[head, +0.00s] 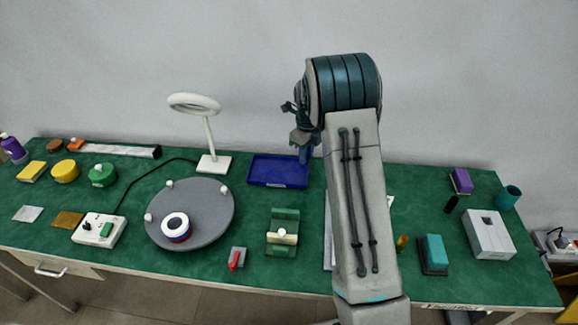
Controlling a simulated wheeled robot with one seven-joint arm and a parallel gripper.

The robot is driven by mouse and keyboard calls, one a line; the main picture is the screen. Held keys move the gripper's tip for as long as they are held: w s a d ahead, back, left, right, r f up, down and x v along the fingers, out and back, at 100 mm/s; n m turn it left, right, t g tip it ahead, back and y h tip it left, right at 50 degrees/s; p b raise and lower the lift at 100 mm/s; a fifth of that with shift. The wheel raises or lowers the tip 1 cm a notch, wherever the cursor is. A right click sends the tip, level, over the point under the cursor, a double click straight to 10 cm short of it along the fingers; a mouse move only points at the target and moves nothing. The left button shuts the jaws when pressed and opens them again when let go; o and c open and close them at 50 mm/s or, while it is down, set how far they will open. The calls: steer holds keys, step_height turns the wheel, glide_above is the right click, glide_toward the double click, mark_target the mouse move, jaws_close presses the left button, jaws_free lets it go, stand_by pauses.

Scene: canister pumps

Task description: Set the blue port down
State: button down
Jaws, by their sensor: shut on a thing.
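My gripper (302,138) hangs at the end of my raised arm, above the right back corner of the blue tray (263,181). Its fingers are small in this view and partly overlap one another. It is shut on the blue port (304,154), a small blue piece that shows just under the fingers. The port's lower end overlaps the tray's right edge in the picture; I cannot tell whether it touches the tray or hangs above it.
A grey round plate (212,205) carries a white, red and blue ring-shaped part (176,226). A white lamp (214,163) stands left of the tray. A green stand (283,238) and a red-handled clamp (238,259) are in front. My arm hides the table right of the tray.

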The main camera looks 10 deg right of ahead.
glide_above(291, 176)
step_height(291, 176, down, 3)
steer(key=shift+r+p, duration=0.1)
steer(key=shift+p, duration=0.3)
steer(key=shift+f+p, duration=0.35)
steer(key=shift+f, duration=1.85)
steer(key=c, duration=1.3)
jaws_free()
steer(key=shift+o, duration=0.2)
